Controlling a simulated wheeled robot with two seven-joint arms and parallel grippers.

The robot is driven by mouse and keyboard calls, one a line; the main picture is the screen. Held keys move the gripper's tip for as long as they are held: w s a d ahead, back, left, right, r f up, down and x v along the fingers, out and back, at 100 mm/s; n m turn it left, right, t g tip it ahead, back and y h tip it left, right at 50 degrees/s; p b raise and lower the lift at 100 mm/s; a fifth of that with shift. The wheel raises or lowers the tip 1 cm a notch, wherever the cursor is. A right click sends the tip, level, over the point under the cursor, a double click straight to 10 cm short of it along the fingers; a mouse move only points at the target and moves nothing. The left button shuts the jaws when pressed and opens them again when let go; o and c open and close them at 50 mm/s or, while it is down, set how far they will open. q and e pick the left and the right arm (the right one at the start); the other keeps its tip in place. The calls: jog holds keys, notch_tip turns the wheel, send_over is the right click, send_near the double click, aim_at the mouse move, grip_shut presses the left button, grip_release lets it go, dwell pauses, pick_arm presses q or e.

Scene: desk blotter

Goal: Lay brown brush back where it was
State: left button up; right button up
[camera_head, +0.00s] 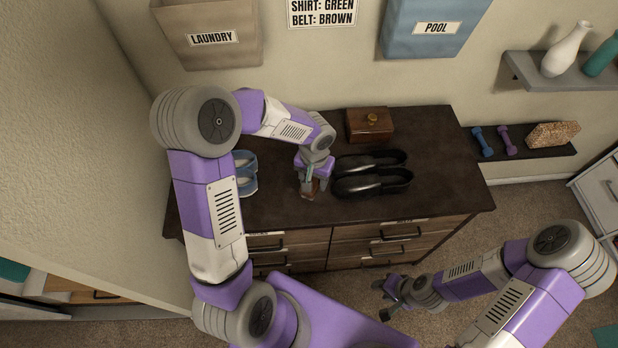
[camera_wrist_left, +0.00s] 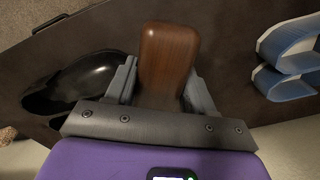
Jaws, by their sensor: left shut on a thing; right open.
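The brown brush (camera_wrist_left: 168,58) shows in the left wrist view as a reddish-brown wooden block between my left gripper's fingers. My left gripper (camera_wrist_left: 162,92) is shut on it. In the head view the left gripper (camera_head: 311,190) is over the dark dresser top, between the blue slippers and the black shoes, and the brush (camera_head: 311,187) is mostly hidden by it. I cannot tell whether the brush touches the dresser top. My right gripper (camera_head: 384,298) is open and empty, low in front of the dresser.
Black shoes (camera_head: 372,183) lie right of the left gripper, blue slippers (camera_head: 246,172) to its left. A wooden box (camera_head: 370,125) stands at the back of the dresser (camera_head: 440,150). The dresser's right end is clear. A shelf (camera_head: 535,148) with dumbbells is further right.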

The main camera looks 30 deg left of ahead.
pick_arm(q)
jog(key=shift+n, duration=0.5)
jog(key=a+f, duration=0.1)
jog(key=a+f+b, duration=0.1)
jog(key=a, duration=0.1)
jog(key=a+f, duration=0.1)
jog(key=a, duration=0.1)
jog(key=shift+w+a+b, duration=0.1)
jog(key=shift+w+b, duration=0.2)
jog(key=f, duration=0.2)
jog(key=shift+w+f, duration=0.2)
jog(key=shift+f, duration=0.2)
notch_tip(320, 180, down, 3)
jog(key=shift+f+b, duration=0.2)
jog(key=shift+b, duration=0.4)
jog(key=shift+f, duration=0.35)
pick_arm(e)
notch_tip(320, 180, down, 3)
jog(key=shift+f, duration=0.15)
